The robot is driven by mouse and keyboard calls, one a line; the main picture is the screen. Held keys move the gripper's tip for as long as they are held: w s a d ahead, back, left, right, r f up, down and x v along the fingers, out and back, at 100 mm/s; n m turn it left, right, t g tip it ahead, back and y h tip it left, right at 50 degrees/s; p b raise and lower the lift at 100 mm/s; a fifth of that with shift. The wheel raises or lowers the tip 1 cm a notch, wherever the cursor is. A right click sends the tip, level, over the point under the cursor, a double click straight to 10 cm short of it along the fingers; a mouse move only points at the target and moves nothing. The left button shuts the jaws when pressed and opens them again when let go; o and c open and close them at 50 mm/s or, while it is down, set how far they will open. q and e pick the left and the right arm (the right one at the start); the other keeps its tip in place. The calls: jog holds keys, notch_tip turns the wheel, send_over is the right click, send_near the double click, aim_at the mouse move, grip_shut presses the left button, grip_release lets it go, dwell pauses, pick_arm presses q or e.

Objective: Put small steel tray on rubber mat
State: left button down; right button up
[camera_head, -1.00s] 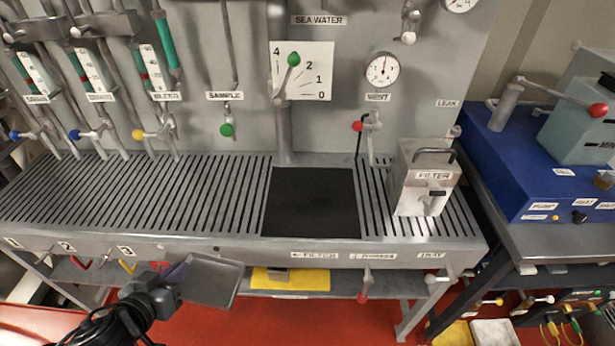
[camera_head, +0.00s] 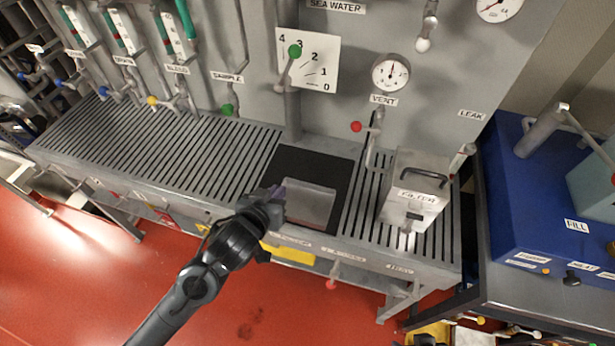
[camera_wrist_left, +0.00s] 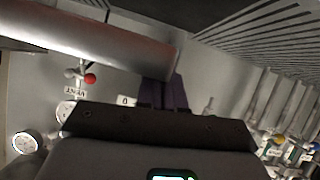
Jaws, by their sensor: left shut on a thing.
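The small steel tray (camera_head: 309,204) is a shallow grey rectangle over the front part of the black rubber mat (camera_head: 299,162) in the head view. I cannot tell whether it touches the mat. My left gripper (camera_head: 281,194) is shut on the tray's left edge. In the left wrist view the purple fingers (camera_wrist_left: 163,94) meet the edge of a grey metal piece, seemingly the tray (camera_wrist_left: 100,42). The tray hides part of the mat. My right gripper is not in view.
The slotted steel bench top (camera_head: 180,148) runs left of the mat. The filter box (camera_head: 413,189) stands to its right. A green-knobbed lever (camera_head: 294,51) and its pipe rise behind the mat. A yellow item (camera_head: 288,253) lies below the bench front.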

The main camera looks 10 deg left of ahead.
pick_arm(q)
jog(key=shift+d+r, duration=0.2)
jog(key=shift+f, duration=0.1)
jog(key=w+a+f, duration=0.4)
jog(key=w+a, duration=0.1)
jog(key=w+a+f, duration=0.2)
jog(key=w+f, duration=0.1)
jog(key=shift+w+a+p, duration=0.15)
jog(key=shift+a+p, duration=0.15)
jog(key=shift+a, duration=0.1)
jog(key=shift+f+b, duration=0.35)
jog(key=shift+f, duration=1.6)
jog(key=shift+f, duration=0.15)
jog(key=c, duration=1.3)
grip_release()
jog(key=shift+o, duration=0.2)
